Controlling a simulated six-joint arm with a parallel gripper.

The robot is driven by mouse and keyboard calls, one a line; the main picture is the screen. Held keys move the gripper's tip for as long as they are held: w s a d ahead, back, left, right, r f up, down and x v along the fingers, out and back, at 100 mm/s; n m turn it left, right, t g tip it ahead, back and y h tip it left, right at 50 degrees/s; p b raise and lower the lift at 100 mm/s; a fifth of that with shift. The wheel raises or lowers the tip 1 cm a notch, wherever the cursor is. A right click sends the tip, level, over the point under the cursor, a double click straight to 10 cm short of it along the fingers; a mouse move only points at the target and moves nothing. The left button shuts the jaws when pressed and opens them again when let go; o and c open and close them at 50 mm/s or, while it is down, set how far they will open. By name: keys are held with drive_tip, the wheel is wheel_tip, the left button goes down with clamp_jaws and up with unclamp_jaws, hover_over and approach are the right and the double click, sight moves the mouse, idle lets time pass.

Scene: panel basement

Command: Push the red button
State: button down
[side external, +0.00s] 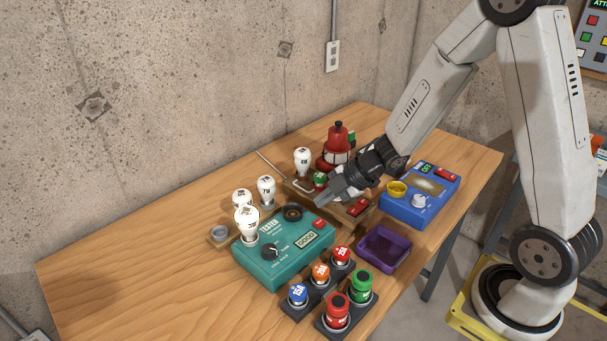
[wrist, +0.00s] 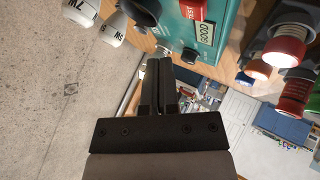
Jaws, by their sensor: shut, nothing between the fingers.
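A teal tester box (side external: 285,262) stands at the table's middle, with a dial, a round dark socket and a small display. A red button (side external: 319,224) labelled TEST is at its back right corner; it also shows at the top of the wrist view (wrist: 193,9). Other red parts are on the wooden block (side external: 358,207) and on the blue device (side external: 447,173). My gripper (side external: 322,200) is shut and empty, above the table just behind the tester. In the wrist view its fingertips (wrist: 160,63) are below and left of the TEST button, apart from it.
White bulbs (side external: 266,190) stand left of my gripper, one on the tester (side external: 246,221). A red lamp (side external: 338,142) is behind my gripper. Coloured fuses (side external: 320,273) and a purple tray (side external: 383,248) are in front. The table's left side is clear.

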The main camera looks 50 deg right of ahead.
drive_tip(key=shift+r, duration=0.95)
drive_tip(key=s+m+g+h, duration=0.4)
drive_tip(key=s+m, duration=0.7)
drive_tip(key=m, duration=0.6)
drive_tip(key=shift+s+r+h, duration=0.15)
drive_tip(key=shift+s+h, duration=0.1)
drive_tip(key=shift+h, duration=0.85)
